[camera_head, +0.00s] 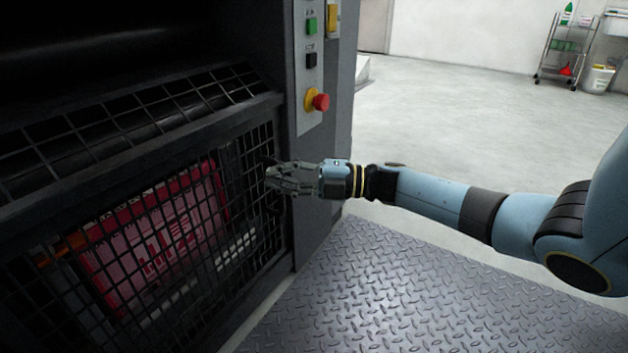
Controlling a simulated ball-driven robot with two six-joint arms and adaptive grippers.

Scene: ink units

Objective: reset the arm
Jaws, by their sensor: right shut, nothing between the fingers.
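My right arm (433,194) comes in from the right edge and reaches left across the view. My right gripper (272,180) is shut and empty. It is at the right end of a black mesh guard (255,150) on a dark machine; I cannot tell whether it touches the mesh. My left arm and gripper are not in view.
Behind the mesh is a red and pink printed panel (150,245). A control strip (309,75) above the gripper has a red stop button (320,102) and a green button (311,26). A metal tread plate (400,290) lies below. A wheeled rack (562,50) stands far right; the floor (450,110) between is clear.

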